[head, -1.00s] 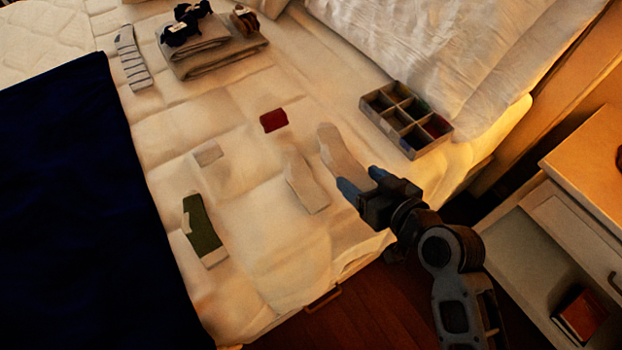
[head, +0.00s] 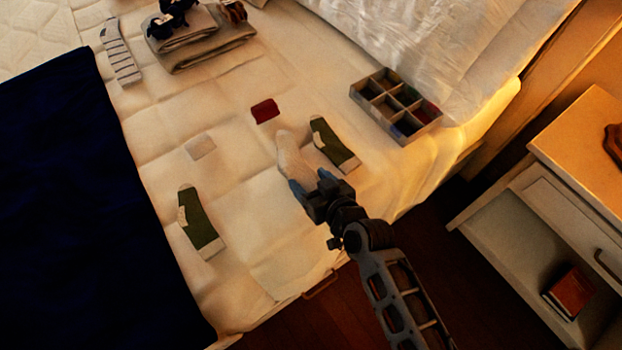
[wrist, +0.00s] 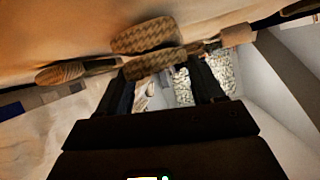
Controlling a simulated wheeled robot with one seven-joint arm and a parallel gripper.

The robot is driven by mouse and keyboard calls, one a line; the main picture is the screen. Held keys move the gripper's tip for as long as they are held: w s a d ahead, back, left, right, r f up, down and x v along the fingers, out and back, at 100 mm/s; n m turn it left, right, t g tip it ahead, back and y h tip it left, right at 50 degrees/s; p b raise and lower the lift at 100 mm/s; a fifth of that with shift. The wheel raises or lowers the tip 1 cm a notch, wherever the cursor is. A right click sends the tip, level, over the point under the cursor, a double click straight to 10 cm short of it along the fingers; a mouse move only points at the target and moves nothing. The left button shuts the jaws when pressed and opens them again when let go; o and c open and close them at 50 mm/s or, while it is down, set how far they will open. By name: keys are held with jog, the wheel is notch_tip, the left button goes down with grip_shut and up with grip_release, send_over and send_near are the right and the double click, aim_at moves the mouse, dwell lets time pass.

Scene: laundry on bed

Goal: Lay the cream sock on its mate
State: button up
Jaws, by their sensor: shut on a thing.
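My gripper (head: 308,186) is shut on a cream sock (head: 291,152), holding it by its near end. The sock stretches away from the fingers over the middle of the bed, toward the small red cloth. Its mate cannot be told apart from it in the head view; the held sock covers the place where a cream sock lay. In the wrist view my fingers (wrist: 160,88) point at tan knit-patterned shapes, one (wrist: 148,36) beyond another; I cannot tell for sure which is the held sock.
Green socks lie on both sides: one (head: 333,144) close right of my gripper, one (head: 200,226) at the left. A divided box (head: 396,106), the red cloth (head: 265,110), a pale cloth (head: 200,146), a striped sock (head: 121,55) and folded towels (head: 210,51) also lie on the bed (head: 250,190).

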jog(key=shift+f, duration=0.1)
jog(key=o, duration=1.4)
jog(key=shift+o, duration=0.2)
jog(key=shift+r, duration=0.2)
jog(key=v, duration=1.2)
jog(key=shift+b, duration=0.3)
